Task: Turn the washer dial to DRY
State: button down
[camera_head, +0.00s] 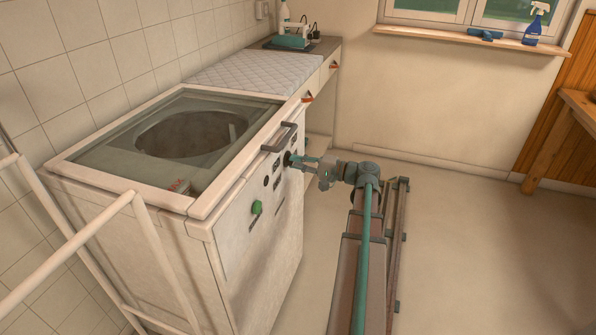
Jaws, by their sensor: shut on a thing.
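The washer (243,265) is a white top-loading machine at the left, with a clear lid over a round drum opening. My gripper (291,160) reaches its front panel from the right, just below the dark handle (279,137). It is shut on a dark knob there, which appears to be the washer dial; the fingers largely hide it. The dial's pointer and the DRY mark cannot be read at this size. A green knob (257,207) sits lower left on the same panel, apart from my gripper.
A counter with a quilted pad (258,70) adjoins the washer at the back. A white tube rail (70,245) stands at the front left. A window sill (470,40) holds a blue spray bottle (535,24). The floor at the right is clear.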

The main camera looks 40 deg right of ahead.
jog(key=shift+f+n+b, duration=0.2)
jog(key=shift+n+b, duration=2.65)
jog(key=shift+n, duration=0.15)
jog(key=c, duration=1.2)
grip_release()
jog(key=shift+s+d, duration=0.1)
jog(key=v, duration=1.1)
jog(key=shift+s+d, duration=0.2)
jog(key=shift+s, duration=0.15)
